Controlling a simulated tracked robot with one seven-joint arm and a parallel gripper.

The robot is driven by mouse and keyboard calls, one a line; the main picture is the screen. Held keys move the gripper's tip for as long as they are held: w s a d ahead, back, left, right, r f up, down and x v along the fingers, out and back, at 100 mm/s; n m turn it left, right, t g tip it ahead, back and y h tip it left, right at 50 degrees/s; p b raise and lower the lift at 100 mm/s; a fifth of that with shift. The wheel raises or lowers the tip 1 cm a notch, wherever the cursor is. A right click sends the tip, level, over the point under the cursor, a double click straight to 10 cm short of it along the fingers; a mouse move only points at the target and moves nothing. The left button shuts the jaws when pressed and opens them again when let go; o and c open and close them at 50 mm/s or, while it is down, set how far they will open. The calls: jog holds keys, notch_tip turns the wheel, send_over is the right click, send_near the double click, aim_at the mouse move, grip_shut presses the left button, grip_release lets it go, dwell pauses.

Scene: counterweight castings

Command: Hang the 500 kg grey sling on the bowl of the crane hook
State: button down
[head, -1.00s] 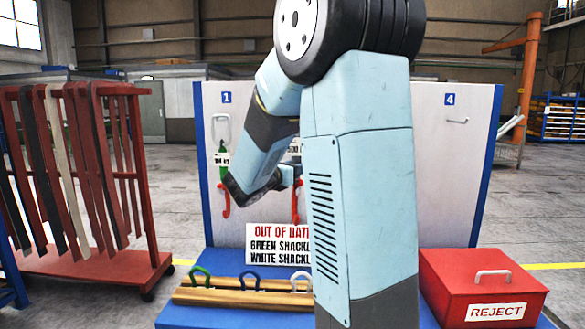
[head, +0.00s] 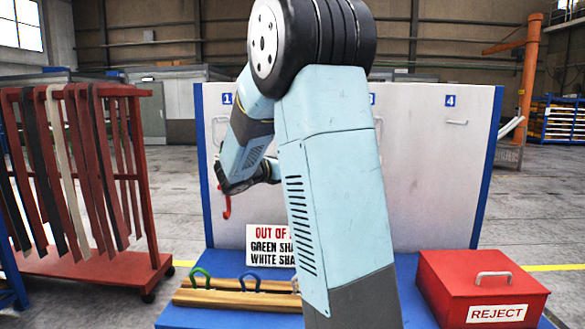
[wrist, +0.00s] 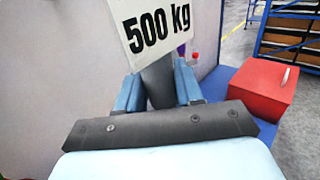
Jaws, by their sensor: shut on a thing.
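In the wrist view my gripper (wrist: 157,88) is shut on a dark grey sling (wrist: 158,78), gripped between its two blue fingers. A white tag reading "500 kg" (wrist: 155,30) hangs just beyond the fingers. In the head view my arm covers much of the board, and the gripper tips and the sling are hidden behind it. A red hook (head: 227,206) shows below my wrist, at the board's left under sign 1. Its upper part is hidden. I cannot tell whether the sling touches any hook.
The panelled board (head: 430,200) stands behind the blue table (head: 405,262). A red REJECT box (head: 483,287) is at right. A red rack of slings (head: 100,262) stands at left.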

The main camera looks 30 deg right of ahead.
jog(key=shift+s+a+r, duration=0.15)
jog(key=shift+s+a, duration=0.6)
jog(key=shift+s, duration=0.35)
jog(key=shift+s+a+r, duration=0.1)
jog(key=shift+s+a, duration=0.6)
jog(key=shift+s, duration=0.35)
jog(key=s+a, duration=0.5)
jog(key=s, duration=0.3)
jog(key=shift+a, duration=0.25)
dwell(0.5)
jog(key=shift+s+a, duration=0.1)
jog(key=shift+s, duration=0.1)
dwell(0.5)
